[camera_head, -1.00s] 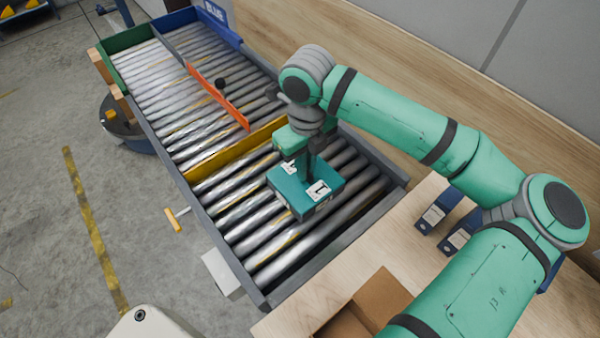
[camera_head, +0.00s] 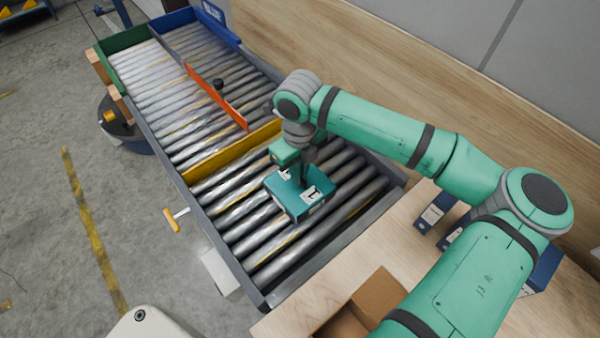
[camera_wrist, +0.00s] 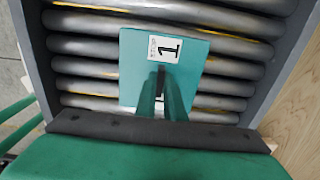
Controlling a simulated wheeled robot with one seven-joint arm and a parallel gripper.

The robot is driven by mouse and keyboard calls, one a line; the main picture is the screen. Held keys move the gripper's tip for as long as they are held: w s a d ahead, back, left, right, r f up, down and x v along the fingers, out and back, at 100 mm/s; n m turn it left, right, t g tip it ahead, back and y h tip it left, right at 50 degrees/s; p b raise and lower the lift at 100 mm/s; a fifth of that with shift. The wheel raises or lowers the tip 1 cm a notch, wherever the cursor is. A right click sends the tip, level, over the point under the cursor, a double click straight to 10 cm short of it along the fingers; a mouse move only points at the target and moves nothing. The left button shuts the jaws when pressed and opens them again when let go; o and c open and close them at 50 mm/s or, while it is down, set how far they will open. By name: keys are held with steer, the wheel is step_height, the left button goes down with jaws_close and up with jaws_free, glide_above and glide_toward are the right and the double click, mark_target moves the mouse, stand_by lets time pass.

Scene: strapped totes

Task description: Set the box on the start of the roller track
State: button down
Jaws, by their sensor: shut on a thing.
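A teal box (camera_head: 302,207) with a white label marked 1 is at the near end of the roller track (camera_head: 262,268), over its bare rollers. My gripper (camera_head: 303,180) points down at the box from above and is shut on it. In the wrist view the box (camera_wrist: 190,62) lies beneath my gripper fingers (camera_wrist: 162,85), with rollers on both sides. Whether the box's underside touches the rollers is hard to tell.
A yellow bar (camera_head: 230,152) crosses the track beyond the box. An orange divider (camera_head: 217,97) with a black knob stands farther on. A wooden table (camera_head: 345,270) with an open cardboard box (camera_head: 378,298) and blue binders (camera_head: 436,212) lies to the right.

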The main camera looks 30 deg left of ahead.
steer(key=c, duration=1.8)
jaws_free()
steer(key=shift+s+a+f, duration=0.1)
steer(key=shift+s+a, duration=0.05)
steer(key=shift+c, duration=0.2)
step_height(320, 180, up, 12)
steer(key=shift+r, duration=0.2)
